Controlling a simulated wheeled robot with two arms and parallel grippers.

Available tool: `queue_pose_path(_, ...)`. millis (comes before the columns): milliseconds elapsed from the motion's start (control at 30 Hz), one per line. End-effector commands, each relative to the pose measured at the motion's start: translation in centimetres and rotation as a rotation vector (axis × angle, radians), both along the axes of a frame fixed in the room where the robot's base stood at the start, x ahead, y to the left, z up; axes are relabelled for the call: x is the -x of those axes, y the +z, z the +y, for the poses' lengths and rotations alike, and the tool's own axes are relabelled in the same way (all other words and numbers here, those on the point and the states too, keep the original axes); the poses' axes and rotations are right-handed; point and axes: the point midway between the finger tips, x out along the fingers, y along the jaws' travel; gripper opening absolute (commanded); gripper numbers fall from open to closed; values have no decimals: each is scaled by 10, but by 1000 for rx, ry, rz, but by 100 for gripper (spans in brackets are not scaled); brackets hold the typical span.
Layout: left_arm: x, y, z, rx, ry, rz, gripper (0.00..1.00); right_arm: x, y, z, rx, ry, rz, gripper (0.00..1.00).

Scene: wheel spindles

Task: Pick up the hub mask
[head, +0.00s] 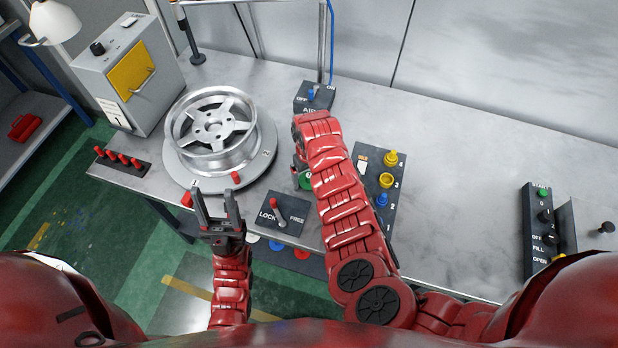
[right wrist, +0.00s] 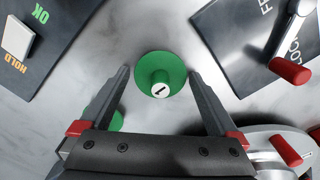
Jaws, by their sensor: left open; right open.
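The hub mask appears to be the round green disc with a raised knob marked 1 (right wrist: 160,82) in the right wrist view. It lies on the grey table top. My right gripper (right wrist: 159,73) is open, with one finger on each side of the disc's knob and nothing held. In the head view the green disc (head: 306,181) is mostly hidden by my right arm, and my right gripper (head: 300,170) is partly hidden too. My left gripper (head: 214,208) is open and empty, in front of the wheel at the table's front edge.
A silver wheel (head: 212,130) sits on a round turntable (head: 262,165). A LOCK/FREE lever panel (head: 275,213) is close to the disc. A button panel (head: 375,190) stands to the right, an air switch (head: 313,97) behind. The table's right middle is clear.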

Motion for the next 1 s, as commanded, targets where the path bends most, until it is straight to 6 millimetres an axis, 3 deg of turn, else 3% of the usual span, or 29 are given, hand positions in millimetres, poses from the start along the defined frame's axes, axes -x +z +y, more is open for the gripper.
queue_pose_path(200, 0, 0, 0, 0, 0, 0, 53, 0, 0, 0, 0, 1, -1, 94)
queue_pose_path(500, 0, 0, 0, 0, 0, 0, 53, 0, 0, 0, 0, 0, -1, 40)
queue_pose_path(600, 0, 0, 0, 0, 0, 0, 53, 0, 0, 0, 0, 0, 0, 27)
queue_pose_path(1000, 0, -3, 0, 0, 0, 0, 53, -1, 3, 0, -1, -1, 0, 27)
